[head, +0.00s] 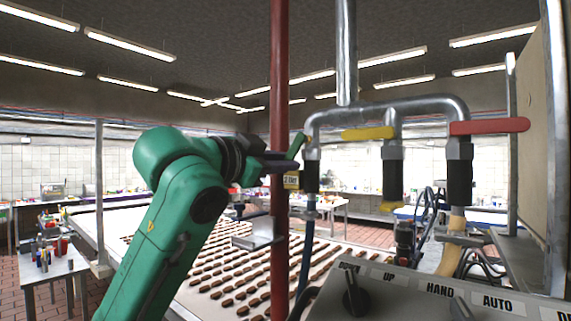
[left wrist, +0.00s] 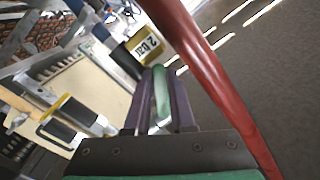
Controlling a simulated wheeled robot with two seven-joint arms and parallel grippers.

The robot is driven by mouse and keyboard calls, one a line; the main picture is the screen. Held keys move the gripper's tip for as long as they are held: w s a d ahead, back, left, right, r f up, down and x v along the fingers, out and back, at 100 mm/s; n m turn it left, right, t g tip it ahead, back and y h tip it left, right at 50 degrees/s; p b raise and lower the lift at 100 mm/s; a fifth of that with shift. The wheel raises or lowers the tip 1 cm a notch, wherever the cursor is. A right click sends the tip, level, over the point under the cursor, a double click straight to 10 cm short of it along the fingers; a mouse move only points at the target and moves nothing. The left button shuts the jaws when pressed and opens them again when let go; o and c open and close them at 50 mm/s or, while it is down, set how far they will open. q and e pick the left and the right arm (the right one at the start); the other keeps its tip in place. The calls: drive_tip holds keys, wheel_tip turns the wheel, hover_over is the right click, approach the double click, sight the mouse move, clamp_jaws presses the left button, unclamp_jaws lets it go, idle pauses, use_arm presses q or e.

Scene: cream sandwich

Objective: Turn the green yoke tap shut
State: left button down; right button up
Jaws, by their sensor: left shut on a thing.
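The green yoke tap (head: 296,146) is the leftmost of three lever taps on a grey metal pipe yoke (head: 420,106). Its lever slants upward at the left end of the yoke. My left gripper (head: 286,164) reaches it from the left, past the red pole. In the left wrist view, the green lever (left wrist: 161,92) lies between the two dark fingers (left wrist: 158,100), and the gripper is shut on it. The fingers partly hide the lever in the head view. My right gripper is not in view.
A red vertical pole (head: 279,80) stands close to my left gripper. A yellow lever (head: 367,133) and a red lever (head: 490,126) lie roughly level to the right. A "2 bar" label (left wrist: 150,45) is near the fingertips. A control panel (head: 420,290) is below right.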

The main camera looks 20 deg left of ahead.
use_arm(q)
drive_tip(key=r+m, duration=0.1)
drive_tip(key=m, duration=0.2)
drive_tip(key=a+r+m, duration=0.1)
drive_tip(key=m, duration=0.3)
drive_tip(key=a+r+m, duration=0.1)
drive_tip(key=r+m, duration=0.1)
drive_tip(key=m, duration=0.1)
drive_tip(key=shift+w+m, duration=0.4)
idle(0.4)
drive_tip(key=c, duration=0.8)
unclamp_jaws()
drive_tip(key=shift+o, duration=0.2)
drive_tip(key=shift+s, duration=0.15)
